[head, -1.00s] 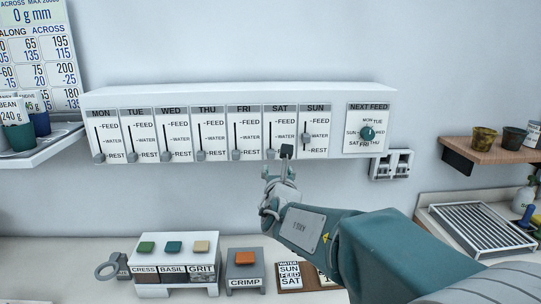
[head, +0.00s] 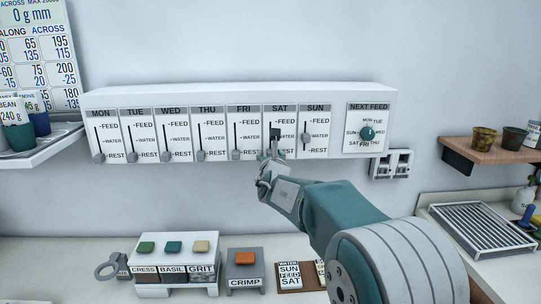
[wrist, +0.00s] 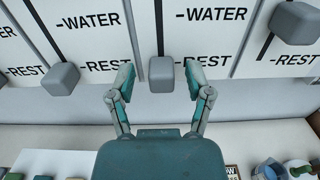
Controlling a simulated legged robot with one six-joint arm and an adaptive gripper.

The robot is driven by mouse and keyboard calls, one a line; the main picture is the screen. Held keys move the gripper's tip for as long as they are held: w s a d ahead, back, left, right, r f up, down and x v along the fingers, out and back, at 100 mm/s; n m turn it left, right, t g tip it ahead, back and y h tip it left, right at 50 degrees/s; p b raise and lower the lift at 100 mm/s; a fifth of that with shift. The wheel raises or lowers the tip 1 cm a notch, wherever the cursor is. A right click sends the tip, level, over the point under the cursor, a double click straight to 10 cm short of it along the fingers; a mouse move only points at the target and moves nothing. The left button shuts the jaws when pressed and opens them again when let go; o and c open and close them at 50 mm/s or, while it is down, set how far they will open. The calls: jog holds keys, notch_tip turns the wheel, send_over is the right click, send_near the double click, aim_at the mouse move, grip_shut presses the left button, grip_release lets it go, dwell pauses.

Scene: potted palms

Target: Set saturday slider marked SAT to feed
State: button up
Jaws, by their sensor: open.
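The SAT slider panel (head: 289,118) is second from the right in the row of day sliders. Its knob is hidden behind my gripper (head: 272,145) in the head view. In the wrist view the grey SAT knob (wrist: 162,75) sits at the bottom of its slot, level with REST. My gripper (wrist: 158,78) is open, with one finger on each side of that knob. Gaps show between the knob and both fingers.
The FRI knob (wrist: 62,79) is at REST, left of my fingers. The SUN knob (wrist: 297,24) stands higher, near WATER, to the right. A NEXT FEED dial (head: 367,133) is on the same panel. A bench with button blocks (head: 175,265) lies below.

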aim_at(270, 119)
jog(key=shift+w, duration=0.1)
grip_shut()
jog(key=shift+r, duration=4.8)
grip_release()
jog(key=shift+f, duration=0.1)
jog(key=s, duration=1.2)
jog(key=shift+a, duration=0.15)
